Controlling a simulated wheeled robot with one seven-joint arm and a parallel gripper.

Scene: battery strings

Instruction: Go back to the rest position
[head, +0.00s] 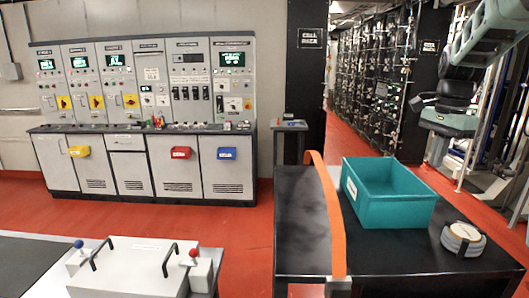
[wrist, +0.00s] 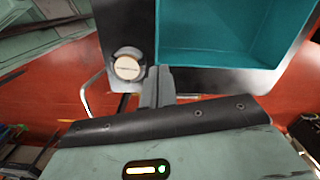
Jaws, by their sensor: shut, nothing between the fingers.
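My gripper (wrist: 157,85) shows in the wrist view with its dark fingers together and nothing between them. It is above the dark table (head: 300,235), and the red floor shows past the table's edge. In the wrist view the fingers appear beside a round disc in a dark holder (wrist: 128,67) and below a teal bin (wrist: 218,56). In the head view my green-grey arm hangs at the upper right, bent, and its fingertips cannot be made out. The teal bin (head: 388,212) and the round disc holder (head: 463,239) stand on the dark table there.
An orange strip (head: 328,215) arches over the table left of the bin. A grey control console (head: 145,165) with several small coloured bins stands at the back left. Dark battery racks (head: 370,75) line the aisle behind. A white panel with levers (head: 135,268) is in the left foreground. Red floor lies open between.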

